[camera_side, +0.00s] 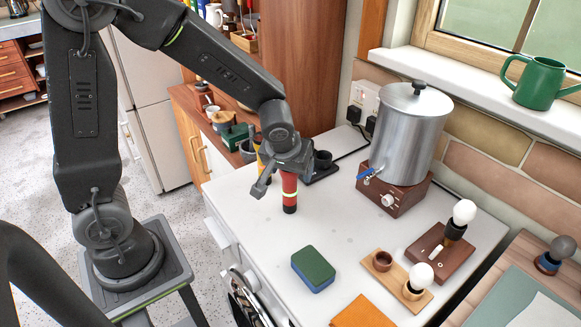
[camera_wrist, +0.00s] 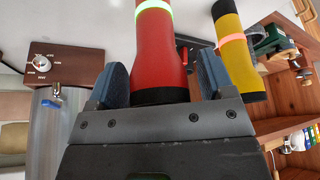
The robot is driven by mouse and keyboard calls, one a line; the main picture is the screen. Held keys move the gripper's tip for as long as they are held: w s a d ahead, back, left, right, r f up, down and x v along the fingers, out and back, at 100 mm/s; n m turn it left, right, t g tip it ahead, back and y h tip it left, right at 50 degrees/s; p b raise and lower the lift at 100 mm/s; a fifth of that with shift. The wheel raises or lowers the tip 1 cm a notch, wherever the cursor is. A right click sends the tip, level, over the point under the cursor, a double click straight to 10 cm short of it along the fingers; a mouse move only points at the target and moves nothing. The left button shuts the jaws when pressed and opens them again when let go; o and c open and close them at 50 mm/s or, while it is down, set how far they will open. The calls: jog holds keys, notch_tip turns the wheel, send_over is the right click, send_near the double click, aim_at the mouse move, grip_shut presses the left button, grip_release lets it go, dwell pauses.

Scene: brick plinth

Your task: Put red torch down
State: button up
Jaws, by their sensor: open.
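The red torch (camera_side: 289,190) stands upright on the white worktop (camera_side: 262,232), near its left edge, with its dark end down. My gripper (camera_wrist: 160,78) is around its upper part, one finger on each side. In the wrist view the fingers are open, with gaps visible beside the red torch (camera_wrist: 158,45). The top of the torch is hidden by my gripper in the side view. A yellow torch (camera_wrist: 236,45) with a black end stands close by, mostly hidden behind my gripper in the side view.
A steel urn (camera_side: 408,130) on a wooden base stands at the back right. A green and blue sponge (camera_side: 313,268) and an orange cloth (camera_side: 362,314) lie toward the front. Wooden bulb holders (camera_side: 440,255) are at the right. The worktop between torch and sponge is clear.

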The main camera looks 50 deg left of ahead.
jog(key=shift+r, duration=0.15)
jog(key=v, duration=1.1)
jog(key=s+r+m+t+h, duration=0.1)
jog(key=s+r+m, duration=0.3)
jog(key=s, duration=0.9)
jog(key=d+m+h, duration=0.1)
jog(key=m, duration=0.1)
jog(key=shift+m+t+h, duration=0.3)
jog(key=shift+m, duration=0.1)
